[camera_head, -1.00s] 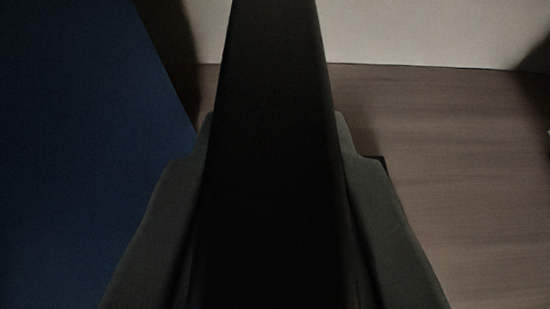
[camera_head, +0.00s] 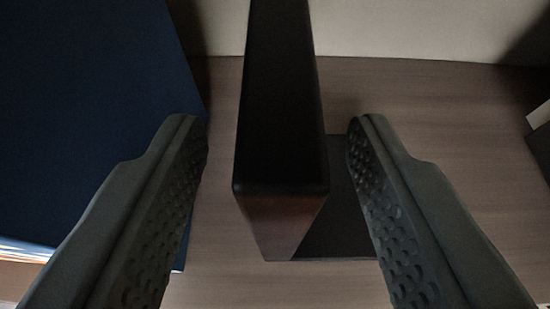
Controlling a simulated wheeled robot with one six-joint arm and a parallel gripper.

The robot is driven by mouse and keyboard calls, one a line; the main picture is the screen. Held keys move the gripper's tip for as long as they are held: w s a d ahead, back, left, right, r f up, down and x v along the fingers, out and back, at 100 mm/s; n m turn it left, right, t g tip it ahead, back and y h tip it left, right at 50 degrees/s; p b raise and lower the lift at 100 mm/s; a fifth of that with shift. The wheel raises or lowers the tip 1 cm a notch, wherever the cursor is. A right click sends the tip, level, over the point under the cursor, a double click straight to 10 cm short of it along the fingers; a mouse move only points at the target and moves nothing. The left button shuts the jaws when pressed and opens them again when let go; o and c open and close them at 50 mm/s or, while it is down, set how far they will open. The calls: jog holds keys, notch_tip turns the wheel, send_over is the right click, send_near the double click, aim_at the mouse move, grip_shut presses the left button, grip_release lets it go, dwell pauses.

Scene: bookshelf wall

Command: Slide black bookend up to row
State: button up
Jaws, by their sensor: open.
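The black bookend (camera_head: 283,110) stands upright on the shelf board between the fingers of my gripper (camera_head: 277,135). Its flat black foot (camera_head: 340,215) lies on the board to the right of the upright. My gripper is open, with a gap between each finger and the upright; the right finger is over the foot's right side. A dark blue book (camera_head: 85,120), the only one of the row in view, stands at the left. A gap of bare board separates it from the bookend. The left finger overlaps the book's lower right part in the picture.
The wooden shelf board (camera_head: 440,130) is bare to the right of the bookend. A pale back wall (camera_head: 420,28) closes the shelf behind. A dark object with a light face (camera_head: 540,115) stands at the right edge, partly cut off.

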jog(key=v, duration=1.3)
jog(key=shift+s, duration=0.25)
jog(key=s+a+f+t, duration=0.1)
jog(key=s+a+f, duration=0.4)
jog(key=a, duration=0.6)
jog(key=s+a+f+t, duration=0.1)
jog(key=s+a+f, duration=0.4)
jog(key=s+a, duration=0.3)
jog(key=s+a+f+t, duration=0.2)
jog(key=s+a+f, duration=0.3)
jog(key=a, duration=1)
jog(key=shift+s+a+f+m+h, duration=0.3)
jog(key=shift+s+f+h, duration=0.1)
jog(key=shift+s, duration=0.35)
jog(key=shift+w, duration=0.1)
